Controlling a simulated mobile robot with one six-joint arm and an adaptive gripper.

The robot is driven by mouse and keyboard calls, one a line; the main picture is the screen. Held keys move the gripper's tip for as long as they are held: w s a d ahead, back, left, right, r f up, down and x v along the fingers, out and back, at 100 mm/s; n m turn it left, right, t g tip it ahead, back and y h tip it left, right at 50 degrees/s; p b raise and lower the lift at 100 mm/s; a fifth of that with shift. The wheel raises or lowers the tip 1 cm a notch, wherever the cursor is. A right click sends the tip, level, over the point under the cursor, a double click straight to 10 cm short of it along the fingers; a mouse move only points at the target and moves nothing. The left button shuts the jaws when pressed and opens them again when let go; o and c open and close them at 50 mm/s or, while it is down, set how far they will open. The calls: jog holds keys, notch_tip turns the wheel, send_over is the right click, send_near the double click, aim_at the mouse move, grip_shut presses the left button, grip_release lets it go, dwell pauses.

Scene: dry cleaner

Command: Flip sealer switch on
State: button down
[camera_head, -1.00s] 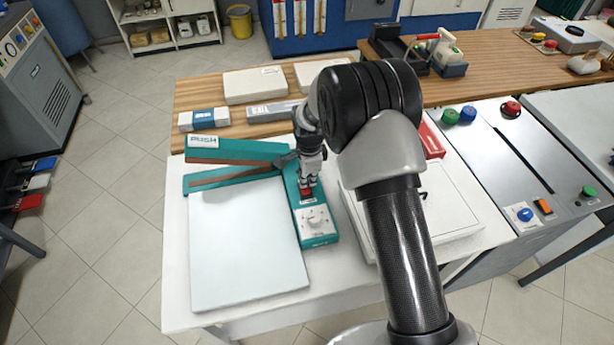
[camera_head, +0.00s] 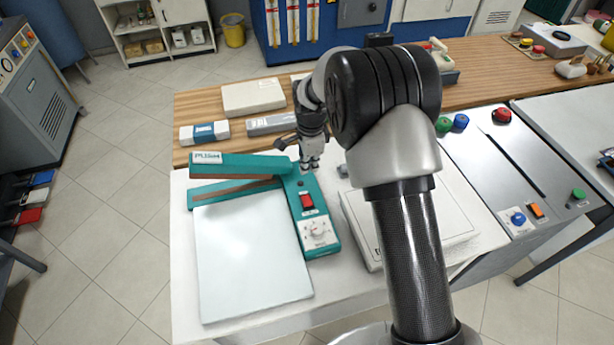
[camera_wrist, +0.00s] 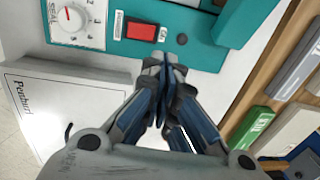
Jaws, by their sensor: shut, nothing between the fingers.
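The teal sealer (camera_head: 318,236) stands on the white table, with its long arm marked PUSH (camera_head: 236,165) raised at the left. Its red rocker switch (camera_head: 307,201) is in full view on the control panel, above the white dial (camera_head: 318,231). The switch also shows in the wrist view (camera_wrist: 141,31), beside the dial (camera_wrist: 72,19). I cannot tell which way the rocker is tilted. My gripper (camera_head: 309,168) is shut and empty, behind the switch in the head view and apart from it. In the wrist view its closed fingertips (camera_wrist: 164,62) are just below and right of the switch.
A white pad (camera_head: 250,262) lies in front of the sealer's arm. A white box (camera_wrist: 60,95) sits right beside the sealer. Several boxes (camera_head: 253,97) lie on the wooden counter behind. My arm covers part of the table at the right.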

jog(key=r, duration=0.3)
jog(key=shift+w+a+r, duration=0.15)
jog(key=shift+w+a, duration=0.05)
jog(key=shift+w, duration=0.1)
jog(key=s+d+r+n+t, duration=0.1)
jog(key=s+d+r+n, duration=0.25)
jog(key=s+r, duration=0.4)
jog(key=s+d+r+n+t, duration=0.1)
jog(key=s+d+r+n, duration=0.3)
jog(key=r, duration=0.7)
jog(key=s+d+n, duration=0.3)
jog(key=s, duration=0.9)
jog(key=s+d+r+n+t+b, duration=0.1)
jog(key=s+d+n, duration=0.2)
jog(key=s, duration=0.8)
jog(key=shift+s+d+n+t, duration=0.15)
jog(key=shift+s+n+t, duration=0.2)
jog(key=shift+n, duration=0.3)
